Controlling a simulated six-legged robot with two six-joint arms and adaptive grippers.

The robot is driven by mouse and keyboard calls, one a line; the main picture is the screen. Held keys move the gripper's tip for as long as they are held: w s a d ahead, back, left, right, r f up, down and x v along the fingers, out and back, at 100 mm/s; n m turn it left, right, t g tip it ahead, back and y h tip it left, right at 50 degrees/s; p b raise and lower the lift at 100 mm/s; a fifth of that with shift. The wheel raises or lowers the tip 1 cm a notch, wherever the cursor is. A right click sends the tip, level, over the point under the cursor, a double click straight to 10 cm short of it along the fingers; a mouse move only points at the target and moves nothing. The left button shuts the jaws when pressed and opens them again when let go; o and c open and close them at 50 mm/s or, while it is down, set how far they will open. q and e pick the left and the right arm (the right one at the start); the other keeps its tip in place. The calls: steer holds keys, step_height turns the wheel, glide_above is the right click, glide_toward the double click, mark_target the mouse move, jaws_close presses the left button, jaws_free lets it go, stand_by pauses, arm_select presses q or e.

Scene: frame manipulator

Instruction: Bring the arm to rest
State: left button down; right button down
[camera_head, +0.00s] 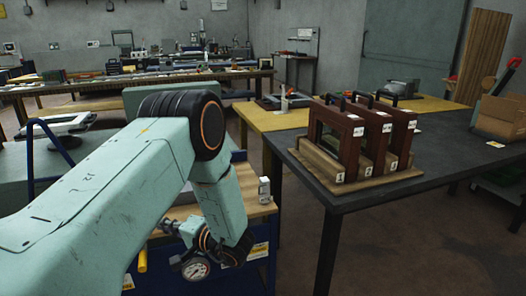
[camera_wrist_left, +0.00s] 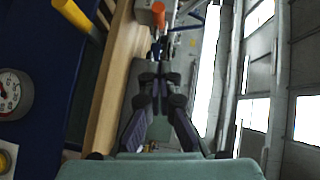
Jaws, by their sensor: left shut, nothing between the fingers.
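My left arm comes in from the left in the head view, bent at a large black joint, with its wrist low over the blue bench. My left gripper (camera_head: 168,226) shows small and partly hidden at the wrist. In the left wrist view the gripper (camera_wrist_left: 160,90) has its fingers together, with nothing between them. It is apart from the dark red-brown frames (camera_head: 377,140), which stand upright in a numbered wooden rack (camera_head: 338,187) on the dark table to the right. My right gripper is not in view.
A pressure gauge (camera_head: 196,269) and a yellow handle (camera_head: 142,261) are close to the wrist. A small grey item (camera_head: 264,190) stands on the wooden bench top. The dark table (camera_head: 440,163) has bare room around the rack. A cardboard box (camera_head: 500,117) sits at its right.

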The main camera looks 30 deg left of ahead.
arm_select(q)
steer(key=d+f+n+t+h, duration=0.1)
steer(key=d+f+t+h, duration=0.75)
steer(key=d+f, duration=0.6)
steer(key=s+d+f+m+g+h, duration=0.1)
steer(key=s+d+g+h, duration=0.1)
steer(key=s+d, duration=0.3)
steer(key=s+d+f+m+g+h, duration=0.1)
steer(key=s+d, duration=0.4)
steer(key=s, duration=0.6)
steer(key=s+d+f+m+g+h, duration=0.1)
steer(key=s+d+g+h, duration=0.3)
steer(key=s, duration=0.4)
steer(key=shift+s+d+f+h, duration=0.15)
steer(key=shift+d+f+h, duration=0.45)
steer(key=shift+f, duration=0.25)
steer(key=shift+s+a, duration=0.15)
